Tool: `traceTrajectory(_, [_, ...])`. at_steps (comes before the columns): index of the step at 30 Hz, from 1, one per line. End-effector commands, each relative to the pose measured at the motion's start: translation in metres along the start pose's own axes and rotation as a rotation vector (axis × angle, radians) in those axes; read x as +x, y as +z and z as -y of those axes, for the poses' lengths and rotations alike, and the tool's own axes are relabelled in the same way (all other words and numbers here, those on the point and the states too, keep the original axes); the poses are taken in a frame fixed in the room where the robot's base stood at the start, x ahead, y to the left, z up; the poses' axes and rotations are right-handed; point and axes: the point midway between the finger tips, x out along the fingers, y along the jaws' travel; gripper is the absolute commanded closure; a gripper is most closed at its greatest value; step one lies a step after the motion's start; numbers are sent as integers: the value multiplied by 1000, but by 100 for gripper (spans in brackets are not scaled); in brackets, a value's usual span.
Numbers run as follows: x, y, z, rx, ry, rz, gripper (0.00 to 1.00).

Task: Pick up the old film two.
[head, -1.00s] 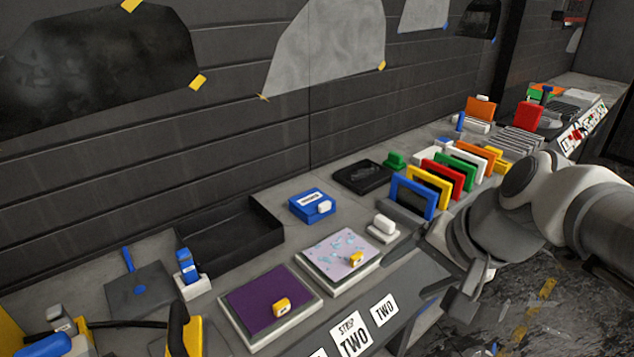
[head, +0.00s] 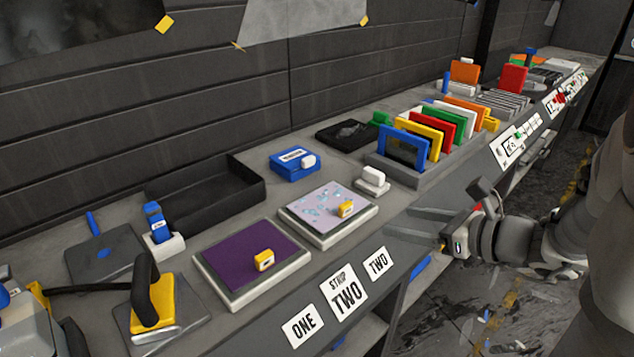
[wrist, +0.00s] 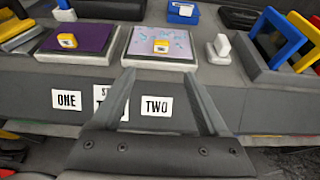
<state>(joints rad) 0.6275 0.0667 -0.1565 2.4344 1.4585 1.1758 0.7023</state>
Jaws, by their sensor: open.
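The old film two appears to be the lilac, bubbled film (head: 322,203) on the right-hand pale pad above the TWO label. A yellow tab (head: 345,209) sits on its front part. The wrist view shows the film (wrist: 180,42) and its yellow tab (wrist: 161,46) just beyond my fingertips. My gripper (head: 400,222) is open and empty, in front of the bench edge and to the right of the pad. Its fingers point toward the bench. No contact with the film shows.
A purple film (head: 238,254) with a yellow tab lies on the left pad. A white block (head: 372,177) and a rack of coloured frames (head: 395,170) stand to the right. A blue box (head: 294,165) and black tray (head: 205,202) are behind.

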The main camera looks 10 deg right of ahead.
Motion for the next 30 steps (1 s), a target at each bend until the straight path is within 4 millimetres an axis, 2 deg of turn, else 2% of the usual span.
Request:
traceTrajectory(6, [50, -3, -1, -5, 6, -3, 22])
traceTrajectory(12, [89, -2, -1, -6, 5, -3, 22])
traceTrajectory(15, [100, -1, 0, -6, 3, -3, 22])
traceTrajectory(23, [114, 0, 0, -7, 3, -4, 22])
traceTrajectory(30, [150, 2, 2, -6, 4, -4, 22])
